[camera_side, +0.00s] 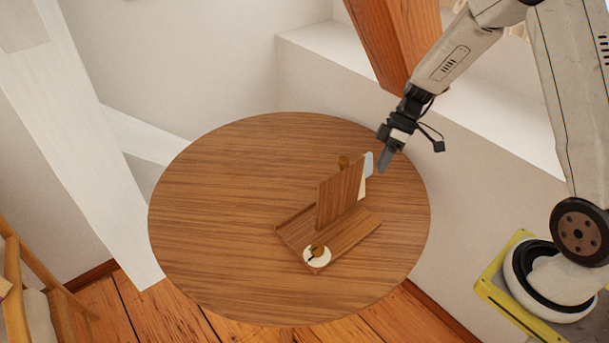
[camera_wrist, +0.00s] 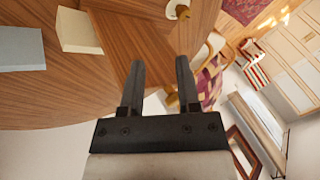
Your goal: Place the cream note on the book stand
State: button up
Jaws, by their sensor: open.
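The wooden book stand (camera_side: 350,232) sits on the round table, with a flat base and an upright panel (camera_side: 340,193). The cream note (camera_side: 362,188) shows as a narrow strip past the panel's right edge, and the panel hides the rest. In the wrist view the cream note (camera_wrist: 78,32) is a pale block at the upper left, beside the wood of the stand. My gripper (camera_side: 384,160) is above the right back of the table, just right of the stand. In the wrist view its two fingers (camera_wrist: 160,65) are apart, with nothing held between them.
A pale blue block (camera_side: 368,164) stands behind the cream note; it also shows in the wrist view (camera_wrist: 20,48). A white disc (camera_side: 317,258) with a brass knob is at the stand's front. The table's left side (camera_side: 215,205) is clear.

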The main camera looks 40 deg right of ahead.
jog(key=s+a+r+m+t+h, duration=0.3)
jog(key=s+a+r+m+h, duration=0.3)
jog(key=s, duration=0.4)
jog(key=shift+s+a+r+m, duration=0.25)
jog(key=shift+a+m, duration=0.15)
jog(key=shift+m, duration=0.5)
jog(key=shift+w, duration=0.1)
dwell(0.5)
